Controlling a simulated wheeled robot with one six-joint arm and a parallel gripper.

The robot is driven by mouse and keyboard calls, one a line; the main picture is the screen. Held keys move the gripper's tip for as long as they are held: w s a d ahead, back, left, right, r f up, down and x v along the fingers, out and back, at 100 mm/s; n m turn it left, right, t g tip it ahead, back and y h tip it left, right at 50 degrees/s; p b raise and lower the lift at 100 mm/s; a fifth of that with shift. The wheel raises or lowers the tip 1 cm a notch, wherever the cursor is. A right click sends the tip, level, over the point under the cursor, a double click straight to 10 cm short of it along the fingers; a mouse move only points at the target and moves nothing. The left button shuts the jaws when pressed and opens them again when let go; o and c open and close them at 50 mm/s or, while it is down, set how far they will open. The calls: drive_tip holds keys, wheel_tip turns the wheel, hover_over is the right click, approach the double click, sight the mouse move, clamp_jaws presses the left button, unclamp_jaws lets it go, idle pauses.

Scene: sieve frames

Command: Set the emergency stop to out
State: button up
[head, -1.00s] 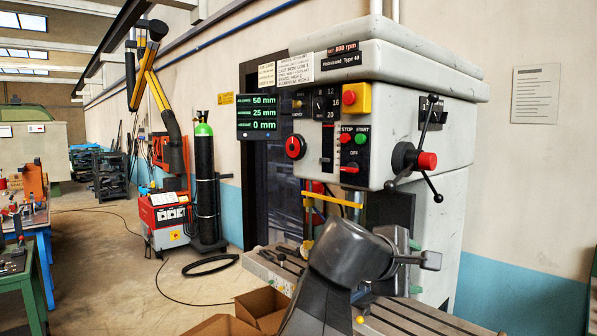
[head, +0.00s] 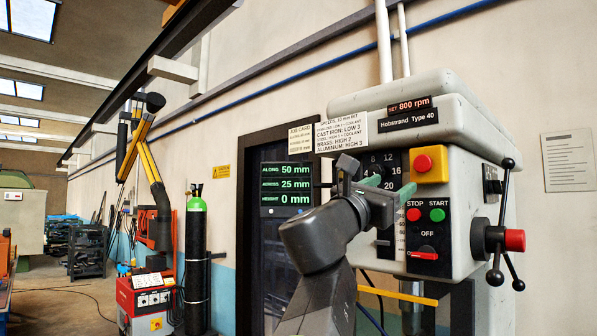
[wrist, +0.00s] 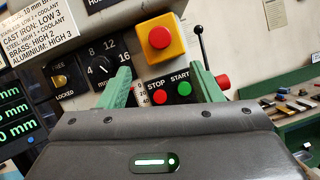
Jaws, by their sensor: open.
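The emergency stop is a round red button (head: 424,163) on a yellow box at the upper front of the grey drill head. It also shows in the wrist view (wrist: 159,38), unobstructed near the top. Whether the button is pressed in or out is not clear. My gripper (head: 388,187) is open, with green fingers pointing at the machine's front. In the head view it is left of and slightly below the yellow box. In the wrist view the gripper (wrist: 161,74) has its fingertips apart below the box, with nothing held between them.
Below the yellow box are a red STOP button (head: 413,214), a green START button (head: 437,215) and a red OFF switch (head: 427,252). A dial (wrist: 103,66) lies near my left finger. A lever hub with a red knob (head: 514,240) juts out at right.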

sight(421, 166)
drive_tip(key=p+x, duration=0.3)
drive_tip(key=x, duration=0.9)
drive_tip(key=shift+w+d+f, duration=0.1)
drive_tip(key=shift+w, duration=0.05)
